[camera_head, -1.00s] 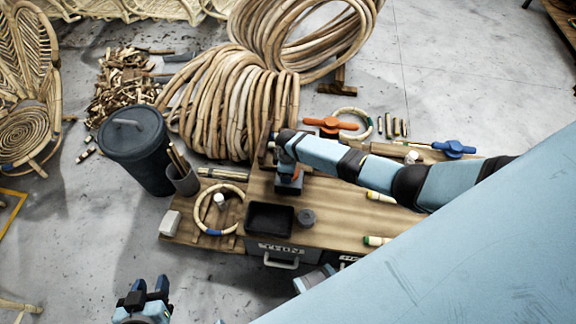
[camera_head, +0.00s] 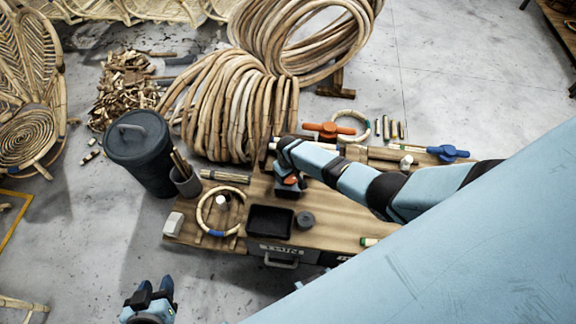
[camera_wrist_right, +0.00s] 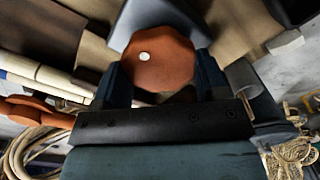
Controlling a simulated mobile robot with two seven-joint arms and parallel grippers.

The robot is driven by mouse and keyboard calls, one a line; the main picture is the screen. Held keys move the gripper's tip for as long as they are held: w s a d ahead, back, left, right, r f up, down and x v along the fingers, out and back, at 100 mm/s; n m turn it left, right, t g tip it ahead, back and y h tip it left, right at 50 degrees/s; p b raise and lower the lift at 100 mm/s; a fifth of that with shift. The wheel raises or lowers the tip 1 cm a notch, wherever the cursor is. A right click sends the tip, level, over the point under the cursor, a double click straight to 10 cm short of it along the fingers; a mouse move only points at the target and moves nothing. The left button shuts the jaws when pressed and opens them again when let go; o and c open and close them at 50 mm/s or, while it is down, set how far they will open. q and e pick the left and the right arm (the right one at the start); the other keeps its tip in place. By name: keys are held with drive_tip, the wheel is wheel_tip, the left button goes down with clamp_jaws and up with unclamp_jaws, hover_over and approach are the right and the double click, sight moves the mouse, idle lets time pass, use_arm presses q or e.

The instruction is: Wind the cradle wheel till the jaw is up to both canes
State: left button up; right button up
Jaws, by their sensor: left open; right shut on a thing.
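The cradle wheel is an orange, many-sided knob (camera_wrist_right: 158,65) with a white dot, in the middle of the right wrist view. My right gripper (camera_wrist_right: 160,82) is shut on it, one dark finger on each side. In the head view, my right gripper (camera_head: 289,180) is over the bench, with a bit of orange showing at its tip. A grey block (camera_wrist_right: 150,14) stands behind the wheel. Pale canes (camera_wrist_right: 48,74) lie left of the wheel; the jaw and its gap to them cannot be made out. My left gripper (camera_head: 150,294) is open and empty, off the bench's front left.
The wooden bench (camera_head: 335,220) carries a black tray (camera_head: 269,222), a cane ring (camera_head: 205,207), an orange handle (camera_head: 327,129) and a blue handle (camera_head: 448,152). A dark bin (camera_head: 140,150) stands left, cane coils (camera_head: 228,105) behind. My own blue body hides the lower right.

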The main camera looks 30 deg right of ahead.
use_arm(q)
drive_tip(key=shift+s+a+f, duration=0.1)
drive_tip(key=shift+a+f, duration=0.05)
drive_tip(key=shift+a, duration=0.1)
use_arm(e)
drive_tip(key=shift+s, duration=0.1)
drive_tip(key=o, duration=0.9)
use_arm(q)
drive_tip(key=shift+d+r, duration=0.1)
drive_tip(key=shift+r, duration=0.1)
drive_tip(key=shift+d, duration=0.1)
use_arm(e)
drive_tip(key=shift+r, duration=0.3)
use_arm(q)
drive_tip(key=r+p, duration=0.1)
drive_tip(key=p, duration=0.1)
drive_tip(key=r+p, duration=0.1)
drive_tip(key=p, duration=0.1)
drive_tip(key=shift+s+a+r+p, duration=0.2)
drive_tip(key=shift+a+r+p, duration=0.1)
drive_tip(key=shift+r+p, duration=0.05)
use_arm(e)
wheel_tip(320, 180, up, 13)
drive_tip(key=shift+r, duration=0.1)
use_arm(q)
drive_tip(key=shift+r, duration=0.1)
